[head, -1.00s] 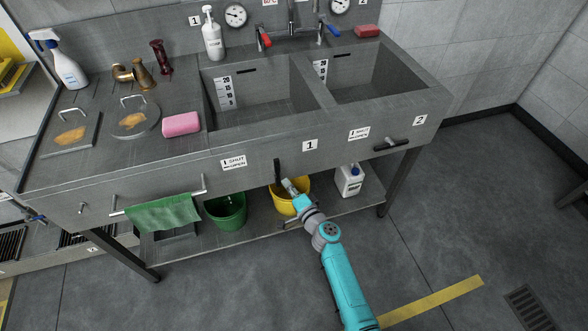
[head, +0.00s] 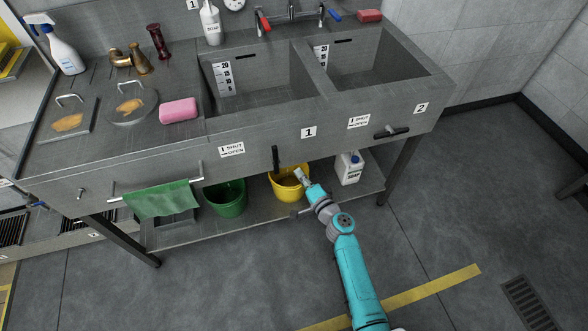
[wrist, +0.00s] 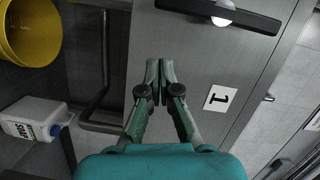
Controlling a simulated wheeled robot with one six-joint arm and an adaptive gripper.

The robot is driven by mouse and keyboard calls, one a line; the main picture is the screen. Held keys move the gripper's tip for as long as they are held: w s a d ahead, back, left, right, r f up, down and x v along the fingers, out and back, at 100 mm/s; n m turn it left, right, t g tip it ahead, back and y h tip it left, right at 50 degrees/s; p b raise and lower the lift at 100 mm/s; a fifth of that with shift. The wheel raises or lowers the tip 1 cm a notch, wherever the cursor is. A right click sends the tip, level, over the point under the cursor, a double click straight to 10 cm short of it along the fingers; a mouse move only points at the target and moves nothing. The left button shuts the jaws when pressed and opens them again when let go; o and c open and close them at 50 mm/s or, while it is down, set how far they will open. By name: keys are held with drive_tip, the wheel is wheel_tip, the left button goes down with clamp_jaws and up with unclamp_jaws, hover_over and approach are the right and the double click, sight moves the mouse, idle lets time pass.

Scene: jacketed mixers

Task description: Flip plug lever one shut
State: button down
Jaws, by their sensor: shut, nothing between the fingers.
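Plug lever one (head: 275,158) is a black handle on the front panel of the sink bench, left of the 1 plate (head: 308,132). It hangs upright, matching the SHUT mark on the label (head: 232,149) to its left. In the wrist view the lever (wrist: 225,14) crosses the top, with a pale round hub. My gripper (head: 300,174) is below and to the right of the lever, apart from it. In the wrist view my gripper's fingertips (wrist: 160,66) are together and empty, against the grey panel behind.
Lever two (head: 390,131) lies level at the right by its own label (head: 358,121). A yellow bucket (head: 286,190), a green bucket (head: 228,198) and a white soap jug (head: 350,167) stand on the shelf below. A green towel (head: 160,199) hangs on a rail. The floor in front is clear.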

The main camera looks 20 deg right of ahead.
drive_tip(key=v, duration=0.7)
drive_tip(key=shift+s+d+f, duration=0.15)
drive_tip(key=shift+s+d, duration=0.1)
drive_tip(key=shift+s, duration=0.05)
drive_tip(key=s+a+f+n+g+h, duration=0.1)
drive_tip(key=s+n+g+h, duration=0.1)
drive_tip(key=s, duration=1.1)
drive_tip(key=s+a+f+n+g+h, duration=0.1)
drive_tip(key=s+f+n+h, duration=0.15)
drive_tip(key=s, duration=1.05)
drive_tip(key=s+r+n+t, duration=0.1)
drive_tip(key=s+r+n, duration=0.7)
drive_tip(key=s+r, duration=0.9)
wheel_tip(320, 180, up, 4)
drive_tip(key=shift+r, duration=0.1)
